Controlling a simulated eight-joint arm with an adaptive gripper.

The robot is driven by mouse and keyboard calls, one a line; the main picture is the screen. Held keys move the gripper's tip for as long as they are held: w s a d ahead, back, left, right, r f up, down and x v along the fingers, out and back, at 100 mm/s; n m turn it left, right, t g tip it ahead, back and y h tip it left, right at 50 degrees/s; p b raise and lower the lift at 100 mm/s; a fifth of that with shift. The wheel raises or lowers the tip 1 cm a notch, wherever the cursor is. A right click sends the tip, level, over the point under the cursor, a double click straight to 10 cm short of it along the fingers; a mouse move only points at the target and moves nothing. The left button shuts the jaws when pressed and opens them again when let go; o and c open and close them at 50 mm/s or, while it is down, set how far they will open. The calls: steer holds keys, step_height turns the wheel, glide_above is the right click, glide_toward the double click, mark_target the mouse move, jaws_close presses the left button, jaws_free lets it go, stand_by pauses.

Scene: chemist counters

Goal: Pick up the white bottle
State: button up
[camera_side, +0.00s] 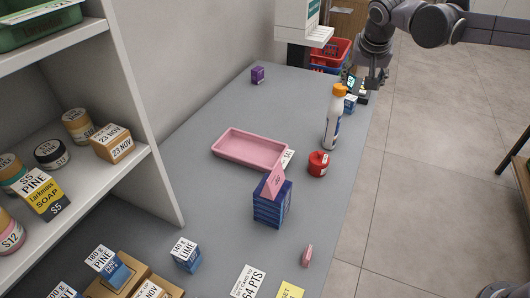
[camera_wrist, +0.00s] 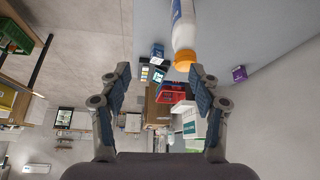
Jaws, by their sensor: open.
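The white bottle (camera_side: 333,118) stands upright on the grey counter near its right edge in the side view. It has an orange cap and a dark blue label. My gripper (camera_side: 377,82) is above and behind the bottle, to its right, and apart from it. In the wrist view the bottle (camera_wrist: 184,28) shows upside down at the top, its orange cap toward the space between my fingers. My gripper (camera_wrist: 158,85) is open and empty there, with both fingers spread wide.
A red tin (camera_side: 318,164) stands just in front of the bottle. A pink tray (camera_side: 249,148) lies to its left, and a stack of blue boxes (camera_side: 271,208) stands nearer. A small blue box (camera_side: 350,103) is behind the bottle. White shelves (camera_side: 165,190) stand at left.

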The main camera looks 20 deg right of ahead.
steer(key=m, duration=0.2)
glide_above(340, 88)
steer(key=s+a, duration=0.2)
steer(key=s, duration=0.1)
steer(key=f, duration=0.2)
steer(key=shift+w+f+h, duration=0.15)
steer(key=shift+w+h, duration=0.3)
steer(key=shift+h, duration=0.05)
steer(key=x, duration=0.5)
steer(key=shift+d+f, duration=0.15)
steer(key=shift+f, duration=0.05)
steer(key=shift+w+x, duration=0.15)
steer(key=shift+x, duration=1.15)
steer(key=shift+w+x, duration=0.15)
steer(key=shift+x, duration=1.15)
steer(key=shift+r, duration=0.1)
steer(key=shift+c, duration=0.3)
jaws_close()
